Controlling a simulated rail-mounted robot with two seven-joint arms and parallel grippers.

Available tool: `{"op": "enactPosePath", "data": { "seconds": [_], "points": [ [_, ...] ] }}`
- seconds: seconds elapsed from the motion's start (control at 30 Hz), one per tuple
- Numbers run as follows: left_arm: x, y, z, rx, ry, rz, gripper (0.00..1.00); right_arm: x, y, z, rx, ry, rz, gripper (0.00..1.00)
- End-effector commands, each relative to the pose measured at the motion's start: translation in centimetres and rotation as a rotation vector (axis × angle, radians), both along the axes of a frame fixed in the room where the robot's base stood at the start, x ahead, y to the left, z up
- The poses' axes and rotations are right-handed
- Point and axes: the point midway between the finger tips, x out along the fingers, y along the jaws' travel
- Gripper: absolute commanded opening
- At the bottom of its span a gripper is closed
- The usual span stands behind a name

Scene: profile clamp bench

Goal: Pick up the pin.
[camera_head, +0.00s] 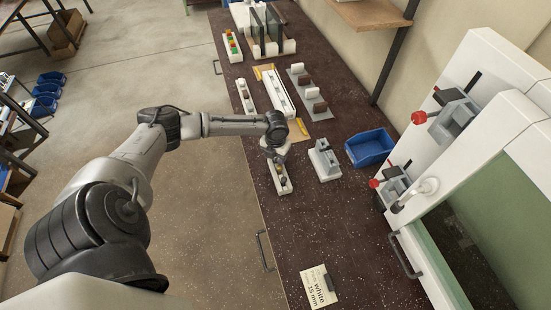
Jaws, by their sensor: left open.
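My left arm reaches in from the left, and its gripper (279,157) points down over the bench. It is open, just above a narrow white holder (285,190) near the bench's front edge. Small grey and brownish pieces sit in this holder. They are too small to tell which of them is the pin, and the gripper partly covers the holder's far end. I cannot tell whether the fingers touch anything. My right gripper is not in view.
A grey clamp block (325,161) and a blue bin (369,148) stand to the right. A long white profile (278,92) lies behind the gripper, beside another narrow holder (245,96). A white machine (498,75) with red-knobbed clamps bounds the right. The bench near a label card (318,287) is clear.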

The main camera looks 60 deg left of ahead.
Motion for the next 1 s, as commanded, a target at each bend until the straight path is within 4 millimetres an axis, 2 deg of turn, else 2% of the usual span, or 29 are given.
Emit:
{"op": "enactPosePath", "data": {
  "seconds": [0.1,0.37,0.87,1.0],
  "points": [
    [-0.03,-0.02,-0.63,0.001,0.001,0.0,0.51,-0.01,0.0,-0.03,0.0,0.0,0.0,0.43],
    [-0.02,0.01,-0.69,0.001,0.0,0.0,0.5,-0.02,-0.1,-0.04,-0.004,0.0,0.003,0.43],
    [0.0,0.01,-0.65,0.001,0.0,0.0,0.02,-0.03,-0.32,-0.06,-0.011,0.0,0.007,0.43],
    [0.01,0.02,-0.63,0.001,0.0,0.0,0.0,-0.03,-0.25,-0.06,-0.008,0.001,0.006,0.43]
  ]
}}
